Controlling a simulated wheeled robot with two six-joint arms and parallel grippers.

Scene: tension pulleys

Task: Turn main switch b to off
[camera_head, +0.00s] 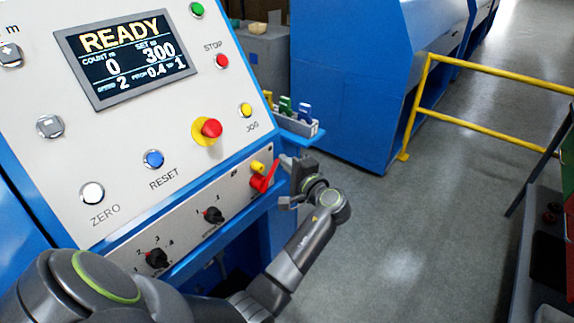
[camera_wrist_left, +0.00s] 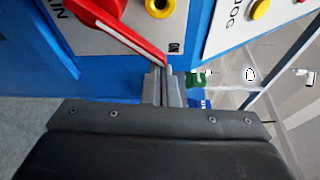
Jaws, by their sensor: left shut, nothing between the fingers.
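The main switch is a red lever handle (camera_head: 264,178) beside a yellow round part (camera_head: 258,167), at the right end of the lower grey panel strip. In the left wrist view the red handle (camera_wrist_left: 118,30) runs slantwise from upper left down to its tip at my fingers. My left gripper (camera_head: 288,164) is just right of the handle in the head view. In the wrist view its fingers (camera_wrist_left: 165,78) are shut and empty, right by the handle's tip; I cannot tell whether they touch it. No letter b is readable on the switch. My right gripper is not in view.
Two black selector knobs (camera_head: 213,215) and (camera_head: 157,258) sit left on the same strip. Above are a red emergency button (camera_head: 211,128) and a READY display (camera_head: 127,50). A small holder (camera_head: 301,124) with green and blue pieces stands close behind the gripper. Yellow railing (camera_head: 490,70) is farther right.

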